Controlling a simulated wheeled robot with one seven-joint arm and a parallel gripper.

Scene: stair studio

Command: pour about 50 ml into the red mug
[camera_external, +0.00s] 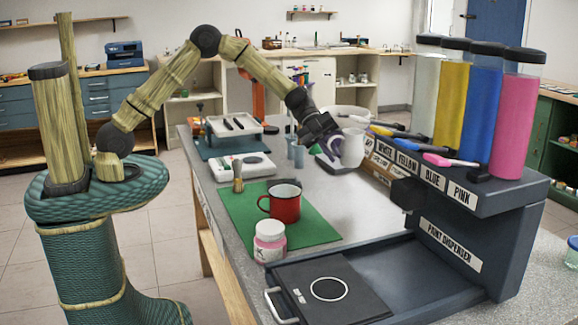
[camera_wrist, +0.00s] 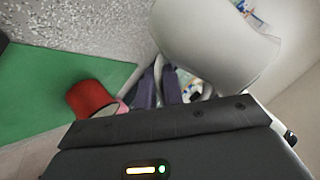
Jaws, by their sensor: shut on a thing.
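My gripper (camera_external: 334,147) is shut on the handle side of a white pitcher (camera_external: 353,148), which it holds in the air in front of the paint dispenser. The pitcher looks about upright; its contents are hidden. In the wrist view the pitcher (camera_wrist: 215,40) fills the top, with the dark fingers (camera_wrist: 160,90) at its handle. The red mug (camera_external: 285,203) has a dark rim and stands upright on a green mat (camera_external: 318,230), left of and nearer the camera than the pitcher.
The paint dispenser (camera_external: 440,230) with several colour tubes and levers takes up the right. A white tray stand (camera_external: 232,127) is at the back. Grey tabletop lies between mat and dispenser.

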